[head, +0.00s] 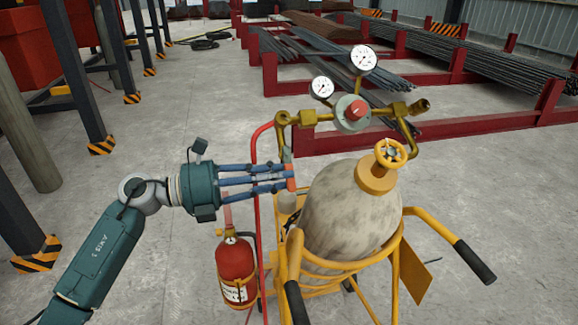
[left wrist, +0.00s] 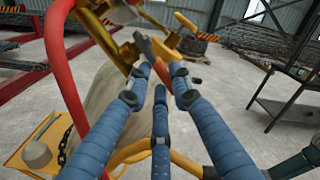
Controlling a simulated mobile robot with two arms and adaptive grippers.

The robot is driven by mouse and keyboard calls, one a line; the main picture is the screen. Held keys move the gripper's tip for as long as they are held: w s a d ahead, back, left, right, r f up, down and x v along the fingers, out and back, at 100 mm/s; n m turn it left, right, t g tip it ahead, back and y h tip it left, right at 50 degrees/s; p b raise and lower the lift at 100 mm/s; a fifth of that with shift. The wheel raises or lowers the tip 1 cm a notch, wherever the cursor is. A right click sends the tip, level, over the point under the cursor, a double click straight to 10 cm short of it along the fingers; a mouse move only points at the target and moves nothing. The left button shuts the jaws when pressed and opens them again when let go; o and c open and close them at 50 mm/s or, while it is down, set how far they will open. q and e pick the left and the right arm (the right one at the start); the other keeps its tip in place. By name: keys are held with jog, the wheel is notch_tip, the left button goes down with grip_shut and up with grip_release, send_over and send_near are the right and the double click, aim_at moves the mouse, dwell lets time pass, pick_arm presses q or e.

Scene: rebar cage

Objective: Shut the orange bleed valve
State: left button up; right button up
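An orange-red lever (head: 290,176), which I take to be the bleed valve, hangs below the left brass fitting (head: 283,118) of the gauge assembly. The lever also shows in the left wrist view (left wrist: 156,62), slanting down from the brass fitting. My left gripper (head: 287,180) reaches in from the left with its blue fingers straight and their tips at the lever. In the left wrist view the fingertips (left wrist: 156,84) stand apart, with the lever's lower end between them. I cannot tell whether any finger touches it. My right gripper is out of view.
A worn gas cylinder (head: 345,215) with an orange handwheel (head: 390,153) stands in a yellow cart (head: 400,245). Two gauges (head: 363,58) and a red knob (head: 356,110) sit above. A red hose (head: 258,150) and an extinguisher (head: 235,270) are close to my fingers.

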pick_arm(q)
jog(key=shift+x, duration=1.15)
grip_shut()
